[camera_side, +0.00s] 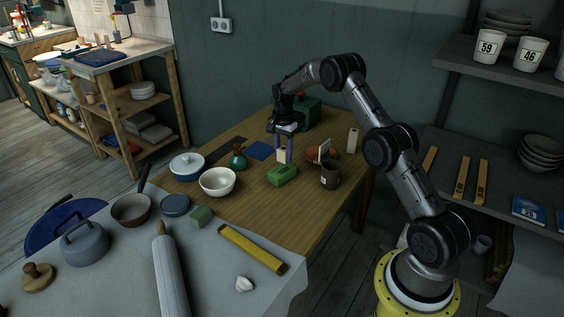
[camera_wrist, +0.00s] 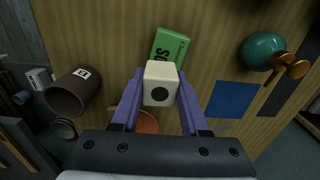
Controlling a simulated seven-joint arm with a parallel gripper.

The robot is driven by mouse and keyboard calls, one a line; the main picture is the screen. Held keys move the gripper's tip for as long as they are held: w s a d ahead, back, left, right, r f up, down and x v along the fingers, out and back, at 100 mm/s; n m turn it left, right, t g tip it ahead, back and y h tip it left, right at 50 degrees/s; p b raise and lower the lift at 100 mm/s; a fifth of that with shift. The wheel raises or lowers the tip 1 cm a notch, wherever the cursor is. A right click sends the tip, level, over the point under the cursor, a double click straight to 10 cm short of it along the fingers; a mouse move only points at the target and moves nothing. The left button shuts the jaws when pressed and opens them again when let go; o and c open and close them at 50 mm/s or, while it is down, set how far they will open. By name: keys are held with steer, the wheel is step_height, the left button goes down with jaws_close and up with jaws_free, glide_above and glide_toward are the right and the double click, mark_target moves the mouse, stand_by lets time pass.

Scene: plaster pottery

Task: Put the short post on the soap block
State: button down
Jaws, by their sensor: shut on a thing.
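The short post (camera_side: 281,156) is a pale cream block, held between the purple fingers of my gripper (camera_side: 284,152). In the wrist view the post (camera_wrist: 160,82) shows a black dot on its face, with a finger of my gripper (camera_wrist: 159,92) on each side. The soap block (camera_side: 283,175) is green and lies on the wooden table, just in front of the post in the side view. In the wrist view the soap block (camera_wrist: 171,46) lies beyond the post, which hides its near end. I cannot tell the post's exact height above the table.
A teal vessel (camera_side: 238,160), a blue square (camera_side: 262,150) and a white bowl (camera_side: 218,181) are to the left. Another pale block (camera_side: 352,140) stands at the right edge.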

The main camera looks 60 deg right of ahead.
mark_target(282, 169)
steer(key=shift+w+d+f, duration=0.25)
steer(key=shift+w+f, duration=0.2)
steer(key=shift+f, duration=1.65)
steer(key=shift+f, duration=0.1)
steer(key=shift+c, duration=2)
jaws_free()
